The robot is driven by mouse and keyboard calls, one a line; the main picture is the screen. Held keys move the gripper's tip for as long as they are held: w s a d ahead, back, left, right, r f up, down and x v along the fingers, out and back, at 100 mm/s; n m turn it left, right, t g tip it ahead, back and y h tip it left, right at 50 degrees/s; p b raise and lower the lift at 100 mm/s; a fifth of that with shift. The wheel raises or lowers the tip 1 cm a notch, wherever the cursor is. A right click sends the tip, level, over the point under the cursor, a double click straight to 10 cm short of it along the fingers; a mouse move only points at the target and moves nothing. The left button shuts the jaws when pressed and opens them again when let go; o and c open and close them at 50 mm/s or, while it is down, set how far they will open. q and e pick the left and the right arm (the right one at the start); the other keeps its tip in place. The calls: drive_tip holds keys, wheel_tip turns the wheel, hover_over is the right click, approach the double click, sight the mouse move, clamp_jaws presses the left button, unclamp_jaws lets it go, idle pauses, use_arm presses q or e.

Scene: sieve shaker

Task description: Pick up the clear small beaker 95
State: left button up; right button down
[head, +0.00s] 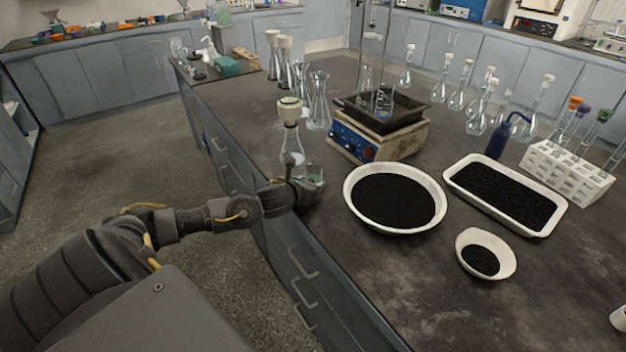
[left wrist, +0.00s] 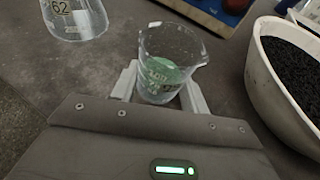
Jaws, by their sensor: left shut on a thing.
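A small clear beaker (head: 315,173) stands near the table's left edge in the head view. In the left wrist view the beaker (left wrist: 168,52) sits between my finger pads, with a spout at its rim and pale green showing low inside. Its printed number is too small to read surely. My left gripper (head: 306,188) is shut on the beaker, from its near side. In the left wrist view the gripper (left wrist: 160,92) has one pale finger on each side of the glass. I cannot tell whether the beaker's base touches the table. My right gripper is not in view.
A stoppered flask (head: 291,145) stands just behind the beaker; its base, marked 62, shows in the left wrist view (left wrist: 75,18). A white bowl of black grains (head: 433,221) is close on the right. A hotplate (head: 405,146) stands behind. The front table surface (head: 420,300) is clear.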

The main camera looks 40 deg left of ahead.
use_arm(q)
drive_tip(key=shift+r, duration=0.15)
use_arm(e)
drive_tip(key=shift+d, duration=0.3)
use_arm(q)
drive_tip(key=shift+r, duration=0.1)
